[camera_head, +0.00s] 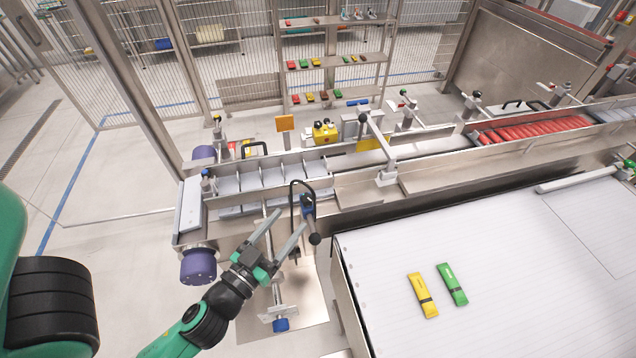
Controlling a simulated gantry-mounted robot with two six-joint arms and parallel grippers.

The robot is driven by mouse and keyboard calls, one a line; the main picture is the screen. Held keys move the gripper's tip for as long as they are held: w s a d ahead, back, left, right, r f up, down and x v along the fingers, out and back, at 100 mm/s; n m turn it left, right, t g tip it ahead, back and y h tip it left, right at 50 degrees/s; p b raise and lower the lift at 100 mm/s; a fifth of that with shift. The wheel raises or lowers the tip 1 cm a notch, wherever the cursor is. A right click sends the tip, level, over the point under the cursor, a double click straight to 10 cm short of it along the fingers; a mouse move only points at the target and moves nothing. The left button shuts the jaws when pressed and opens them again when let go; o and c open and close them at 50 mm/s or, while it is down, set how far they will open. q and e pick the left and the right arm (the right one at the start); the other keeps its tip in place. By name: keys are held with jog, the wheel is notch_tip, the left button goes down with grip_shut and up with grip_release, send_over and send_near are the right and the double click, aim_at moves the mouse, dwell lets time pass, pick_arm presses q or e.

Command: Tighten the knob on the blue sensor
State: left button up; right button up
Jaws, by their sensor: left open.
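The blue sensor (308,207) is mounted on the near side of the metal conveyor, with a black cable looping above it. A round black knob (314,239) sticks out at its lower end. My left gripper (288,219) comes from the lower left, its two grey fingers open and spread apart. The right fingertip is close to the sensor and knob in the picture; I cannot tell whether it touches. Nothing shows between the fingers except the metal rod and bracket behind them. My right gripper is not in view.
A metal rod with a blue end cap (281,324) stands below the gripper. The compartmented conveyor (262,180) runs behind. A white-topped table (500,270) at the right carries a yellow packet (422,295) and a green packet (452,285). Purple rollers (198,266) are at left.

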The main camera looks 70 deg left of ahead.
aim_at(311, 194)
pick_arm(q)
jog(key=p+x, duration=0.5)
jog(key=x, duration=0.6)
jog(key=shift+p, duration=0.4)
jog(key=shift+w+a+f, duration=0.1)
jog(key=shift+w+a, duration=0.1)
jog(key=shift+w, duration=0.1)
grip_shut()
